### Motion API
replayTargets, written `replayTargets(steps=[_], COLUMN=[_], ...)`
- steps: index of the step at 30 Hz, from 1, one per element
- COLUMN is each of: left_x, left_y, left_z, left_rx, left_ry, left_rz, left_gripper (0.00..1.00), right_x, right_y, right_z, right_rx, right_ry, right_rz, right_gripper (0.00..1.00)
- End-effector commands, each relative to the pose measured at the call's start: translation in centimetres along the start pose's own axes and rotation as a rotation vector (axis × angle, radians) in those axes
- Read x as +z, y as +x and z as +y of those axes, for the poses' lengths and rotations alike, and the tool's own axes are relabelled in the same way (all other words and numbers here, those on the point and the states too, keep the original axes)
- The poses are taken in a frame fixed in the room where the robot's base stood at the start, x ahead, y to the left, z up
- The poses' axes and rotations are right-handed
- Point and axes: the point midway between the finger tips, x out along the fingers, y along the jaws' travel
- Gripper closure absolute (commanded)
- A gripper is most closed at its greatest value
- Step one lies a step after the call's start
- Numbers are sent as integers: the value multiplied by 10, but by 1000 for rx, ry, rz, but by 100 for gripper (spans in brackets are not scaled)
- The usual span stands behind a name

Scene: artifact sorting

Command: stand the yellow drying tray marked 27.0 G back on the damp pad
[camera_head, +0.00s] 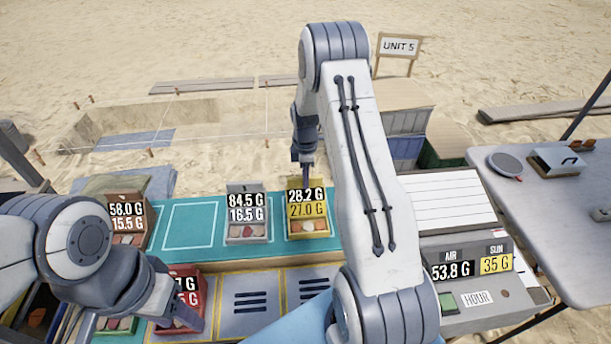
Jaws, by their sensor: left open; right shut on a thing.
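The yellow drying tray (308,228) shows 28.2 G on a black plate above 27.0 G on a yellow plate, with small pieces inside. It is upright at the right end of the teal pad (275,250), which I take as the damp pad. I cannot tell whether its base touches the pad. My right gripper (305,182) is shut on the tray's back edge from above; its fingertips are partly hidden. My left gripper (180,318) is low at the left, open, beside a red tray (188,283) whose label it partly covers.
A grey tray (246,228) marked 84.5 G stands left of the yellow one, and a brown tray (127,222) farther left. An empty outlined square (190,226) lies between them. Slotted panels (250,304) are in front. A console (478,285) stands at the right.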

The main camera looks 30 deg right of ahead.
Motion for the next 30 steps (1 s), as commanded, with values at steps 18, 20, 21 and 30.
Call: replayTargets(steps=[18, 20, 21, 30], left_x=[0, 0, 0, 1], left_y=[3, 2, 1, 17], left_z=[0, 0, 0, -1], left_rx=[0, 0, 0, 0], left_ry=[0, 0, 0, 1], left_rz=[0, 0, 0, 0], left_gripper=[50, 50, 50, 50], right_x=[0, 0, 0, 0], right_y=[3, 2, 0, -42], right_z=[0, 0, 0, 2], right_rx=[1, 1, 1, 9], right_ry=[0, 0, 0, 0], right_rz=[0, 0, 0, 1], right_gripper=[50, 50, 50, 50])
